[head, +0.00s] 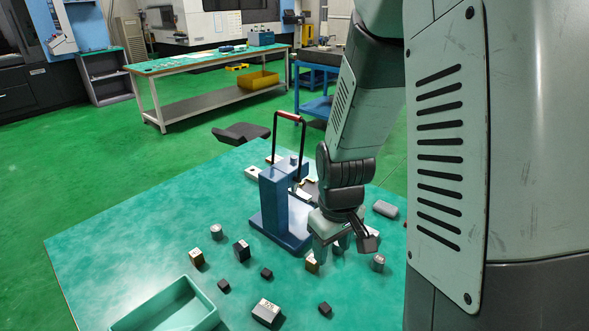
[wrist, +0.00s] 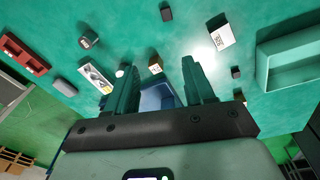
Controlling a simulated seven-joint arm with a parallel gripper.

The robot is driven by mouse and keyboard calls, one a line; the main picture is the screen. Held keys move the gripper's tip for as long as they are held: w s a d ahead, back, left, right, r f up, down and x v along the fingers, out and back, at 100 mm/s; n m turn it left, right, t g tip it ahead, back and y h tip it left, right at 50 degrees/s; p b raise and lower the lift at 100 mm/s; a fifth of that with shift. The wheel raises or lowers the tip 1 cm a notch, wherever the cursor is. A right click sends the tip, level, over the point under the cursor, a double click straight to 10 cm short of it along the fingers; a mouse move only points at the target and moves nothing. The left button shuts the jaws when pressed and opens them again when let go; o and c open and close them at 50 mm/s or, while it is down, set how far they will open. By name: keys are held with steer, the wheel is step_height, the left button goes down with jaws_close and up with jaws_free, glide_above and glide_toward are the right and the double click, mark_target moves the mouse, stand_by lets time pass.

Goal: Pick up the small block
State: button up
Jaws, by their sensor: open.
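Several small blocks lie spread on the green table. In the head view, small dark blocks lie at the front: one (head: 223,286), another (head: 266,273) and a third (head: 324,308). I cannot tell which one is the small block meant. A larger dark block with a pale label (head: 266,312) lies near the front edge. My gripper (head: 338,240) is above the table, right of the blue press, with its fingers pointing down. In the wrist view my gripper (wrist: 160,66) is open, and nothing is held between its fingers. A gold-coloured block (wrist: 156,65) shows beyond the gap.
The blue press (head: 275,195) with a red-gripped handle stands close left of my gripper. A green tray (head: 170,308) is at the front left. A grey cylinder (head: 216,232) and more blocks (head: 241,250) lie between them. The table's left part is clear.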

steer(key=n+g, duration=0.1)
glide_above(325, 307)
step_height(325, 307, down, 14)
steer(key=shift+r, duration=0.15)
steer(key=shift+f, duration=3)
jaws_close()
